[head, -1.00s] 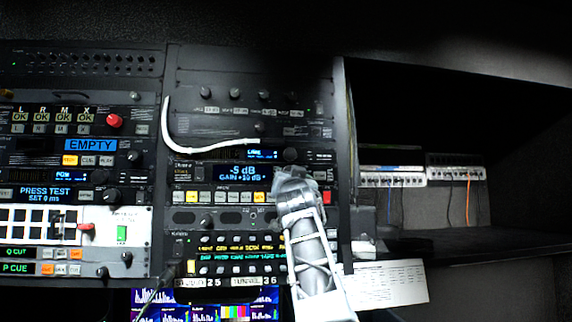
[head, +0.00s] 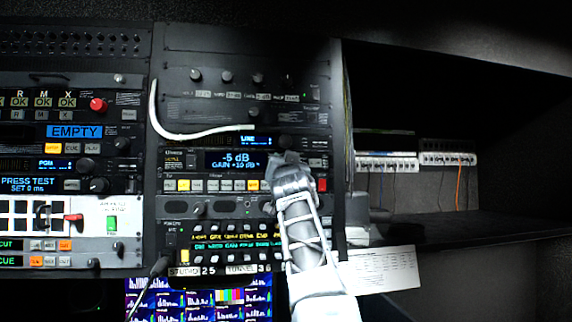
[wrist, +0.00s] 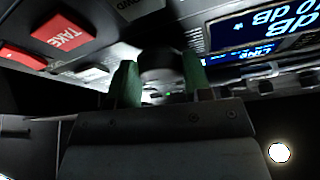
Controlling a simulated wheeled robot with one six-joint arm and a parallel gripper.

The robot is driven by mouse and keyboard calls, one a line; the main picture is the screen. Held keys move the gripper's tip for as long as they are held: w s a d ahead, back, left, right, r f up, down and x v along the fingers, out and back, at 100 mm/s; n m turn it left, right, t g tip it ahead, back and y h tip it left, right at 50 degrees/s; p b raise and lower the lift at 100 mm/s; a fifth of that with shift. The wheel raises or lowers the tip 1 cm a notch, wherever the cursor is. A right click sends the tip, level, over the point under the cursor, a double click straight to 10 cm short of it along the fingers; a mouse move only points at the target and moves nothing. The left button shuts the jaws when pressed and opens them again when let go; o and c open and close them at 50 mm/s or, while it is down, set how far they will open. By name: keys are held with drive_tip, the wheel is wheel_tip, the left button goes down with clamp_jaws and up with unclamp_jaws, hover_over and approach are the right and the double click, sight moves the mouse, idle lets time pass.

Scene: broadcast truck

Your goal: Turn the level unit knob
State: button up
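The level unit (head: 216,172) is a dark rack panel in the head view, with a blue display (head: 236,160) reading -5 dB and GAIN +10 dB. My gripper (head: 286,162) is at the panel just right of this display and hides the knob there. In the wrist view a dark round knob (wrist: 162,68) sits between the two green fingertips of my gripper (wrist: 161,82), one on each side. No clear gap shows between fingertips and knob, but I cannot tell whether they press on it.
A red TAKE button (wrist: 62,30) lies close to the fingers at the left of the wrist view. A small LINE display and another dark knob (head: 287,142) are just above the gripper. A white curved cable (head: 160,125) hangs at the left. A paper sheet (head: 385,268) is lower right.

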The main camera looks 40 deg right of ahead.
drive_tip(key=c, duration=0.3)
drive_tip(key=shift+r+m+g+h+b, duration=0.1)
drive_tip(key=shift+m+g+h+b, duration=0.4)
drive_tip(key=shift+m, duration=0.7)
drive_tip(key=shift+m+g+h+b, duration=0.35)
drive_tip(key=shift+m+b, duration=0.2)
drive_tip(key=shift+m, duration=0.65)
drive_tip(key=shift+c, duration=0.2)
drive_tip(key=o, duration=0.9)
